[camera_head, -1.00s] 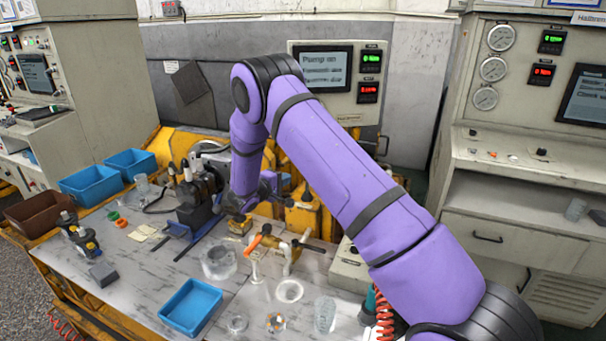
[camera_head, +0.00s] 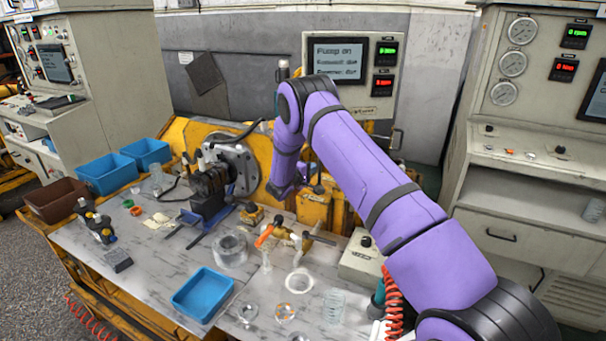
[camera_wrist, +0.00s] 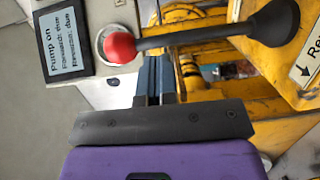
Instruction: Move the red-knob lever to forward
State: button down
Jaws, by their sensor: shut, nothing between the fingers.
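The red-knob lever shows in the wrist view: its red knob (camera_wrist: 118,46) is at the left, and a dark rod (camera_wrist: 190,38) runs right to a black rounded end (camera_wrist: 274,22) by the yellow housing (camera_wrist: 282,65). My gripper (camera_wrist: 154,60) is shut and empty. Its fingers reach up to the rod, right of the red knob; whether they touch it I cannot tell. In the head view my gripper (camera_head: 283,192) is low over the yellow machine (camera_head: 316,207), with its fingertips unclear. I cannot make out the red knob there. The display (camera_head: 337,60) reads "Pump on".
A dark motor (camera_head: 210,188) and an orange-handled valve (camera_head: 265,236) stand left and in front of my gripper. A blue tray (camera_head: 203,296), clear rings and other small parts lie on the bench (camera_head: 150,270). A control box (camera_head: 362,262) stands at the right.

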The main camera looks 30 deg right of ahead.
jog(key=shift+x, duration=1.5)
jog(key=shift+d, duration=0.15)
jog(key=w+d+g+y, duration=0.1)
jog(key=d, duration=0.1)
jog(key=w+d+y, duration=0.2)
jog(key=shift+w+r+n+g, duration=0.1)
jog(key=shift+n+g, duration=0.2)
jog(key=shift+g, duration=0.1)
